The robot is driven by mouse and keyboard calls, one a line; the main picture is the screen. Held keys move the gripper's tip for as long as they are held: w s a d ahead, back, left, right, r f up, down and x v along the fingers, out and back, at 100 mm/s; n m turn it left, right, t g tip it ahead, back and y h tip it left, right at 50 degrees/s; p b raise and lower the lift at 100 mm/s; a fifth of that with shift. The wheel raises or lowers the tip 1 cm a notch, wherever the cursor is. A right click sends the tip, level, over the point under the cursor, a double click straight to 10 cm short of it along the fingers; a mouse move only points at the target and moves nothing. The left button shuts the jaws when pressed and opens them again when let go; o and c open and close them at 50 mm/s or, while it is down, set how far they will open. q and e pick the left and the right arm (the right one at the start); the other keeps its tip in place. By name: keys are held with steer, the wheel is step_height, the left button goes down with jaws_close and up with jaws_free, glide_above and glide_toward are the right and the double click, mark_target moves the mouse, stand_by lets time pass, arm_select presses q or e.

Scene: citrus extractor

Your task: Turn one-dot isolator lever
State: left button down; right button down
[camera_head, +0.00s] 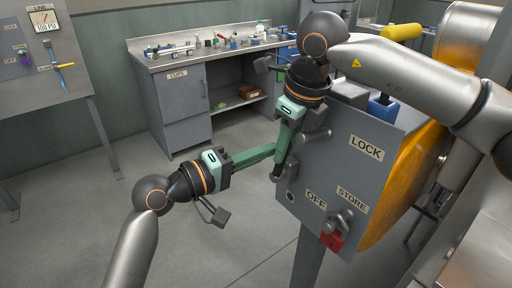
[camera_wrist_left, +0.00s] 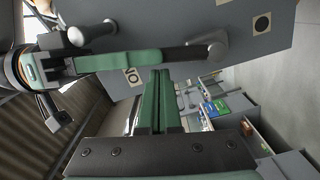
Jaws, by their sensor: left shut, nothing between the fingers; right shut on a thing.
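The grey panel box (camera_head: 340,165) carries LOCK, OFF and STORE labels. A grey lever (camera_wrist_left: 208,46) is on its face near a one-dot mark (camera_wrist_left: 262,23), which also shows in the head view (camera_head: 290,196). My right gripper (camera_head: 280,168) reaches down along the face with its green fingers shut on that lever, seen also in the left wrist view (camera_wrist_left: 196,53). The fingers partly hide the lever. My left gripper (camera_head: 272,150) is shut and empty, its tips close to the right gripper's fingers; in the wrist view its fingers (camera_wrist_left: 158,76) point at the panel. Contact cannot be told.
A second grey handle (camera_head: 316,138) sticks out beside the right gripper. A red padlock-like piece (camera_head: 332,240) hangs below STORE. A workbench (camera_head: 180,62) with small items stands behind. A gauge board (camera_head: 40,45) is at left. Open floor (camera_head: 240,235) lies in front.

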arm_select(q)
steer(key=shift+s+d+f+m, duration=0.2)
steer(key=shift+s+d+m, duration=0.2)
steer(key=shift+s+d, duration=0.15)
arm_select(e)
steer(key=shift+w, duration=0.1)
steer(key=c, duration=0.8)
jaws_free()
steer(key=shift+o, duration=0.2)
steer(key=shift+a, duration=0.15)
steer(key=shift+r, duration=0.1)
steer(key=shift+r, duration=0.1)
